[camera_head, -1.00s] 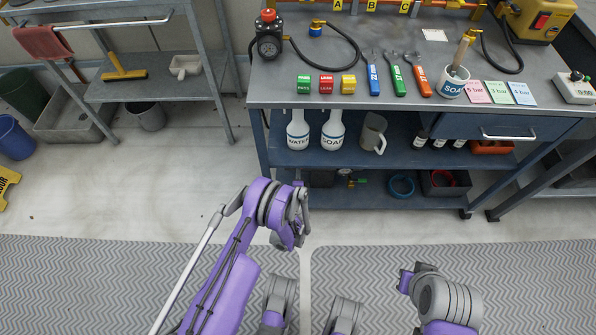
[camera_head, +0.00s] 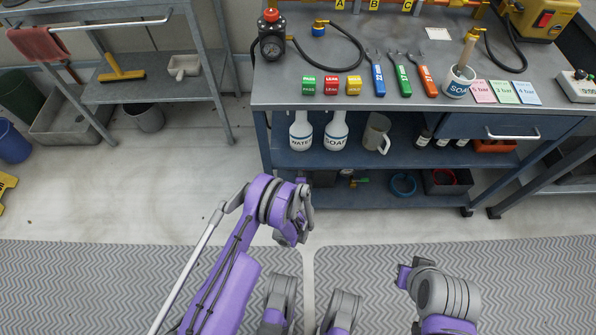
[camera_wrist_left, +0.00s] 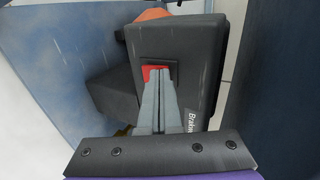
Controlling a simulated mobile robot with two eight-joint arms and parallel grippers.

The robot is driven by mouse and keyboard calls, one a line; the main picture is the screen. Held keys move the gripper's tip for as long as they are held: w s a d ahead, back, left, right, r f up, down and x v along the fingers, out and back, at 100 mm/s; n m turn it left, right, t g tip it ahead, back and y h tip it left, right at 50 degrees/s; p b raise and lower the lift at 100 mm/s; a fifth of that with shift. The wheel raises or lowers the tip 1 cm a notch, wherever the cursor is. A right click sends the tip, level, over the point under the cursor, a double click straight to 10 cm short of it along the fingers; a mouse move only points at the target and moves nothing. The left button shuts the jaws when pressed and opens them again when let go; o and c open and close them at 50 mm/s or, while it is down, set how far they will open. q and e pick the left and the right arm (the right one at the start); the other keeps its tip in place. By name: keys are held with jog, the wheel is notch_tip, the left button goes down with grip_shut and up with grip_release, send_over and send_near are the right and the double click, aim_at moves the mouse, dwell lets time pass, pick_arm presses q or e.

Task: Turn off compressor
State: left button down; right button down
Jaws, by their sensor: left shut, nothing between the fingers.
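In the left wrist view, a dark box-shaped unit (camera_wrist_left: 200,60) fills the middle, with light lettering on its side. A red switch (camera_wrist_left: 154,72) sits in a black frame on its face. My left gripper (camera_wrist_left: 158,78) is shut and empty, with its fingertips in front of the switch and covering part of it. I cannot tell whether they touch it. In the head view the left arm bends in front of the bench, and its fingers are hidden. A yellow machine (camera_head: 538,18) with a red switch stands at the bench's far right.
A blue metal bench (camera_head: 290,88) carries wrenches, coloured blocks, a soap cup and pressure cards. Bottles and a mug stand on its shelf. A grey rack (camera_head: 160,90) stands at left. Floor between rack and bench is clear.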

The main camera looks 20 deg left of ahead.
pick_arm(q)
jog(key=shift+d+r, duration=0.1)
jog(key=shift+r, duration=0.7)
pick_arm(e)
jog(key=shift+d+r, duration=0.2)
jog(key=shift+r, duration=0.05)
